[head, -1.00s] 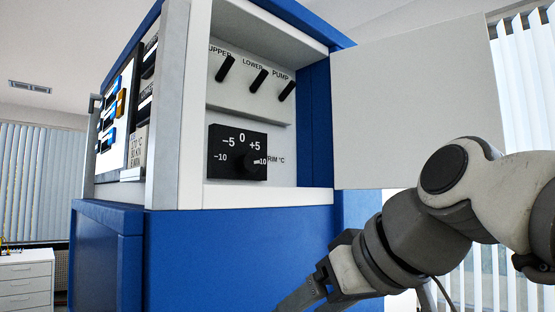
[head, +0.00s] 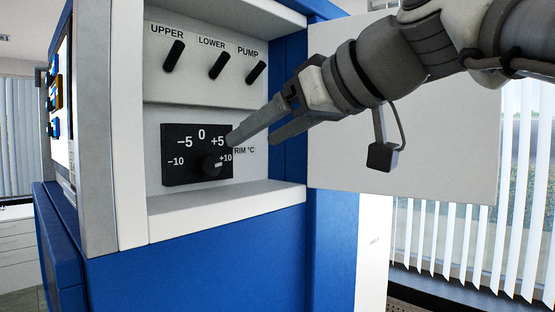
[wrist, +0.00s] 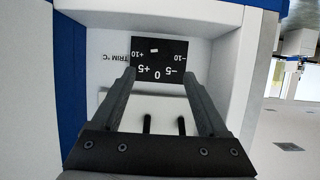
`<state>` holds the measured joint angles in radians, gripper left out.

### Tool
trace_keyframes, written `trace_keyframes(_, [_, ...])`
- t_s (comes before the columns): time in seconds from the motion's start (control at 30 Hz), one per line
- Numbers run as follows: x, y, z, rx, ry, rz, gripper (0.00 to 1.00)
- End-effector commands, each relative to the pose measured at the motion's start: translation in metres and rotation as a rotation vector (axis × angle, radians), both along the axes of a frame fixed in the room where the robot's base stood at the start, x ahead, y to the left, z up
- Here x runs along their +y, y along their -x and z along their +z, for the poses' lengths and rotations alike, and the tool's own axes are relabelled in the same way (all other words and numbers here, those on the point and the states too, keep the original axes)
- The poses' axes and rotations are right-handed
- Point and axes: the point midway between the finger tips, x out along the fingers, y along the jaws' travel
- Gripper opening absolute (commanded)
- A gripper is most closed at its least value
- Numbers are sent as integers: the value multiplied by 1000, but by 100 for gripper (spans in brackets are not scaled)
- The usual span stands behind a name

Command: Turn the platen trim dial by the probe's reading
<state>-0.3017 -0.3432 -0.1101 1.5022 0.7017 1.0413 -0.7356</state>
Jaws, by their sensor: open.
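The trim dial is a small black knob (head: 212,166) on a black plate (head: 182,172) marked -10, -5, 0, +5 and +10, labelled TRIM °C. Its white mark points right, near +10. In the wrist view the plate (wrist: 176,47) appears upside down, between my fingers. My gripper (head: 252,138) is open and empty, its fingers in front of the plate's right edge and apart from the knob. It also shows in the wrist view (wrist: 161,72). No probe or readable probe value shows now.
Three black levers, UPPER (head: 174,56), LOWER (head: 220,65) and PUMP (head: 257,73), stand above the dial in the recess. A white ledge (head: 225,210) lies below it. A white open door panel (head: 400,180) stands at the right, behind my arm.

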Motion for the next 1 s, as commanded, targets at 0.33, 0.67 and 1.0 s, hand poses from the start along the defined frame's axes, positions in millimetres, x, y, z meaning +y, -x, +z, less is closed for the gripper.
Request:
trace_keyframes(0.33, [55, -47, -29, 4, 2, 0, 77])
trace_keyframes(0.67, [86, -73, -47, 1, 1, 0, 77])
trace_keyframes(1.0, [90, -77, -49, 1, 0, -1, 77])
